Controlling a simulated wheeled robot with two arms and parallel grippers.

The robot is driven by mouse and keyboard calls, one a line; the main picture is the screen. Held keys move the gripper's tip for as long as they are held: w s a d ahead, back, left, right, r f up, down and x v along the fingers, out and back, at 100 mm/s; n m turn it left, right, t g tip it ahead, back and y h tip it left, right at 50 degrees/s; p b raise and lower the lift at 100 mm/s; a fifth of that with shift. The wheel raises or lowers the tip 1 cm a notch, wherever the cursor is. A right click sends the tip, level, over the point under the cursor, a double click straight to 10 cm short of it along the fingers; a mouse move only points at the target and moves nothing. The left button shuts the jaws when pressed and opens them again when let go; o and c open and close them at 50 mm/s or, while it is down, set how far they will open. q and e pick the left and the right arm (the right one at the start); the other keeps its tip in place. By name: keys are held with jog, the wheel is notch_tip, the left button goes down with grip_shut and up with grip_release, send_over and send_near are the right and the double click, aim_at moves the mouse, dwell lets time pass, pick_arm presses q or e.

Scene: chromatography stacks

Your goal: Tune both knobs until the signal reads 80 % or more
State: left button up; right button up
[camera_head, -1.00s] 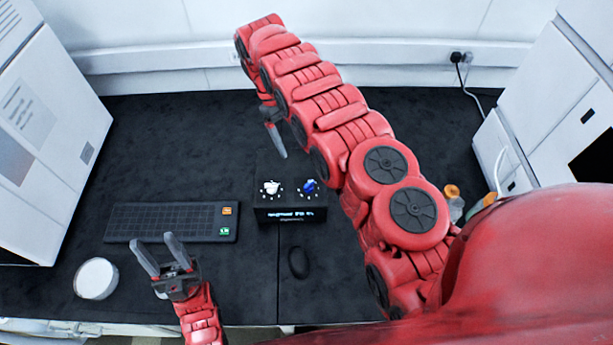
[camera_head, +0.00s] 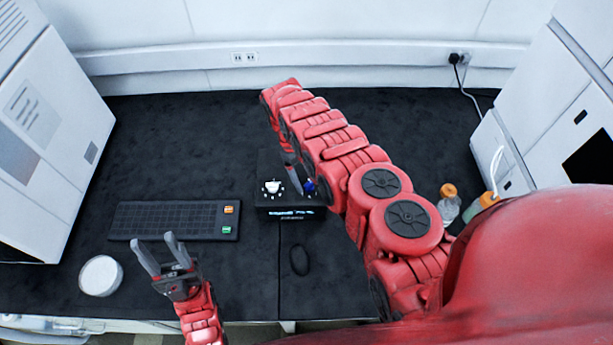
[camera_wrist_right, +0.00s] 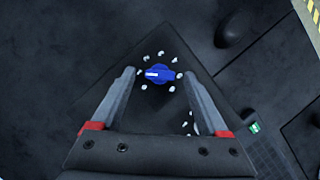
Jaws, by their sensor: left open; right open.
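A black control box (camera_head: 268,165) has a white knob (camera_head: 272,187) on the left and a blue knob (camera_head: 309,186) on the right, each ringed by white marks. Its lit front display (camera_head: 292,214) is too small to read surely. My right gripper (camera_head: 297,178) is open and empty, just above the box at the blue knob. In the right wrist view the blue knob (camera_wrist_right: 160,74) shows between the spread fingertips; contact cannot be told. The white knob is mostly hidden there behind a finger. My left gripper (camera_head: 154,240) is open and empty, low at left.
A black keyboard (camera_head: 165,219) lies left of the box and a black mouse (camera_head: 299,260) in front of it. A white round container (camera_head: 100,276) stands at front left. Orange-capped bottles (camera_head: 449,205) are at right. The back left bench is clear.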

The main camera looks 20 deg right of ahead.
grip_shut()
dwell(0.3)
jog(key=shift+f+m+b, duration=0.15)
jog(key=shift+m+b, duration=0.35)
jog(key=shift+b, duration=0.1)
jog(key=shift+d+m+g+y+b, duration=0.15)
jog(key=shift+m+g+y+b, duration=0.15)
jog(key=shift+m+y+b, duration=0.6)
jog(key=m+b, duration=0.1)
jog(key=m, duration=0.2)
jog(key=m+y+b, duration=0.1)
jog(key=m, duration=0.1)
jog(key=shift+d+m+y, duration=0.2)
jog(key=shift+m+y, duration=0.1)
jog(key=shift+m, duration=0.1)
